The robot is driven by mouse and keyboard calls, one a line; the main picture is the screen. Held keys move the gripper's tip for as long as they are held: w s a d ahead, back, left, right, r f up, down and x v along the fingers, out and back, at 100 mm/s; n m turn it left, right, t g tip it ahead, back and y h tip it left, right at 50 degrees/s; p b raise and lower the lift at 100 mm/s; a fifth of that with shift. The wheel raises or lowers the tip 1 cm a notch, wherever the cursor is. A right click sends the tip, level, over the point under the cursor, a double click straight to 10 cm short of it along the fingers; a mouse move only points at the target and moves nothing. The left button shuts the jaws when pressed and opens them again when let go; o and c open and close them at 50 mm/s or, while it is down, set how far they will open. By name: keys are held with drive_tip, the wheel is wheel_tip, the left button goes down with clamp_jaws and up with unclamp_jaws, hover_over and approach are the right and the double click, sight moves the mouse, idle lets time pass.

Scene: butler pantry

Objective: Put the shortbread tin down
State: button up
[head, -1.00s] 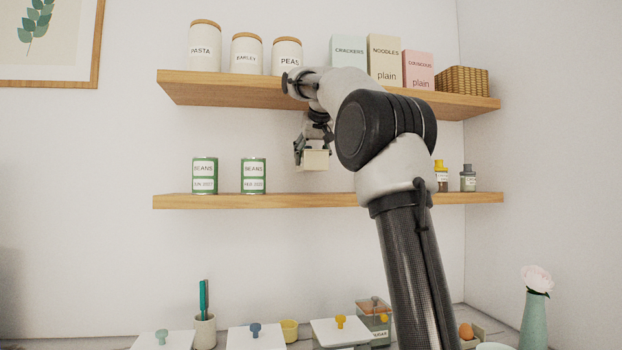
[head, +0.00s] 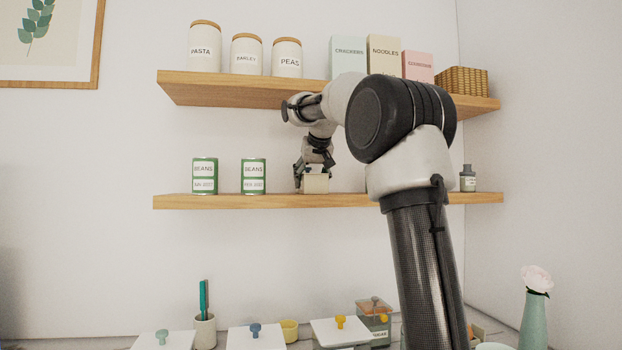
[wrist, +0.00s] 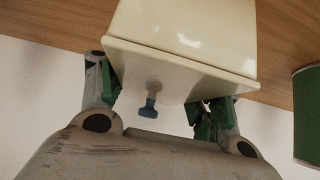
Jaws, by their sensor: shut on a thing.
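The shortbread tin (head: 316,184) is a small cream box. In the head view it is upright at the level of the lower wooden shelf (head: 230,201), to the right of two green bean tins; I cannot tell if its base touches the shelf. My gripper (head: 314,170) is above it, pointing down, and shut on it. In the wrist view the tin (wrist: 195,35) fills the upper middle, with a blue knob (wrist: 150,105) on its near face. The fingers (wrist: 160,108) stand on both sides. No label shows on the tin.
Two bean tins (head: 205,176) (head: 253,176) stand left on the lower shelf; a green tin edge (wrist: 308,115) shows in the wrist view. A grey bottle (head: 467,181) stands at the right. The upper shelf (head: 225,88) with jars and boxes is overhead.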

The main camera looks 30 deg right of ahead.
drive_tip(key=o, duration=1.2)
drive_tip(key=shift+r, duration=0.15)
drive_tip(key=shift+s+a+r, duration=0.1)
drive_tip(key=shift+s+r, duration=0.1)
drive_tip(key=shift+r, duration=0.05)
drive_tip(key=v, duration=1.1)
drive_tip(key=shift+s+r, duration=0.1)
drive_tip(key=shift+s, duration=0.1)
drive_tip(key=s+a+f+n+g, duration=0.1)
drive_tip(key=s+a+f, duration=0.1)
drive_tip(key=s+f, duration=0.8)
drive_tip(key=s+a+f+n+g+y, duration=0.1)
drive_tip(key=s+a+f, duration=0.2)
drive_tip(key=s+f, duration=0.8)
drive_tip(key=s+a+f+n+g+y, duration=0.1)
drive_tip(key=s+a+f+g, duration=0.1)
drive_tip(key=s+f, duration=0.9)
drive_tip(key=shift+s+a+f, duration=0.1)
drive_tip(key=shift+a+f, duration=0.1)
drive_tip(key=shift+f, duration=1.25)
drive_tip(key=shift+s+a+f, duration=0.1)
drive_tip(key=shift+a+f, duration=0.05)
drive_tip(key=shift+f, duration=1.3)
